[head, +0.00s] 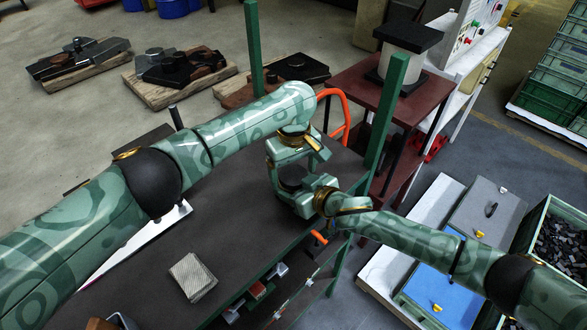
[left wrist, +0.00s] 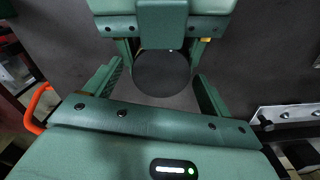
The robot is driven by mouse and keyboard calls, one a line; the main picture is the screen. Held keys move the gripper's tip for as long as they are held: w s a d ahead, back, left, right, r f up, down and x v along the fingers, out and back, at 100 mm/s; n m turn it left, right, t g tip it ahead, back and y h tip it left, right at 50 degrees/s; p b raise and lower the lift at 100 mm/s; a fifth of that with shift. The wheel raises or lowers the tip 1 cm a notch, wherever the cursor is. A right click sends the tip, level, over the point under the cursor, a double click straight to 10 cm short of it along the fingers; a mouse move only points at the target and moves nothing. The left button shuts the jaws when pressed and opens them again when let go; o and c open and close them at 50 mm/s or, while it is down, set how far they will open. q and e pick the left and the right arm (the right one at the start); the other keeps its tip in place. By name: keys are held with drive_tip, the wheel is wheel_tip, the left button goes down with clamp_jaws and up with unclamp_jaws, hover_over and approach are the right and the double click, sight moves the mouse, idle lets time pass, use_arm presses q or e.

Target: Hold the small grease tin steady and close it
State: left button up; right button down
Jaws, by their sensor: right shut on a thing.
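The small grease tin shows as a dark round disc (head: 293,175) on the bench side of my two grippers; it also shows in the left wrist view (left wrist: 160,73). I cannot tell whether the dark top is its lid or its open inside. My right gripper (head: 303,190) is shut on the tin, its fingers on both sides of it, coming from the top of the left wrist view (left wrist: 160,52). My left gripper (head: 284,160) is above the tin. In the left wrist view its fingers (left wrist: 157,76) are spread wide beside the disc, with gaps to it.
The dark bench top (head: 240,225) is mostly clear. A folded grey cloth (head: 192,277) lies near its front. Green posts (head: 385,125) rise at the bench's back corners.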

sight(294, 174)
use_arm(q)
drive_tip(key=shift+r, duration=2.25)
drive_tip(key=shift+c, duration=0.4)
wheel_tip(294, 174, up, 4)
drive_tip(key=n, duration=0.3)
drive_tip(key=shift+f, duration=0.25)
drive_tip(key=shift+f, duration=0.1)
drive_tip(key=shift+f, duration=3.95)
